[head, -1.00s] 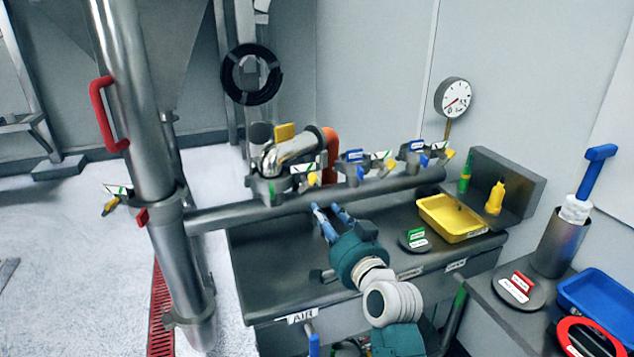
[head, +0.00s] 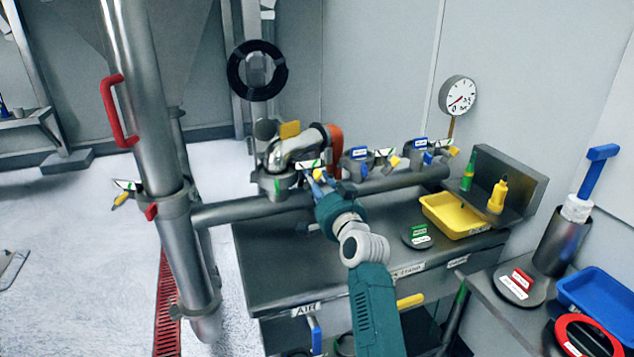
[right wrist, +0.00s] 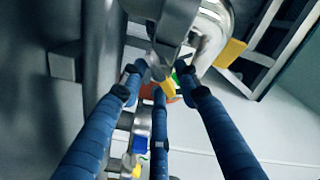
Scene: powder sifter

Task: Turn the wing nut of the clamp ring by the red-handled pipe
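The steel pipe with the red handle (head: 108,112) stands at the left in the head view. A clamp ring (head: 176,202) circles it, with a yellow wing nut (head: 121,199) on its left. My right gripper (head: 315,181) is farther right, at the clamp under the bent steel pipe (head: 295,148), by a yellow wing nut (head: 319,173). In the right wrist view its three blue fingers (right wrist: 162,82) are apart, with the yellow wing nut (right wrist: 168,88) between or just beyond the tips. Contact cannot be told. My left gripper is not in view.
A horizontal steel pipe (head: 240,208) runs from the red-handled pipe past several clamps with yellow and blue parts. A yellow tray (head: 455,226) stands on the steel bench (head: 275,270). A gauge (head: 458,94) hangs behind. Floor at the left is open.

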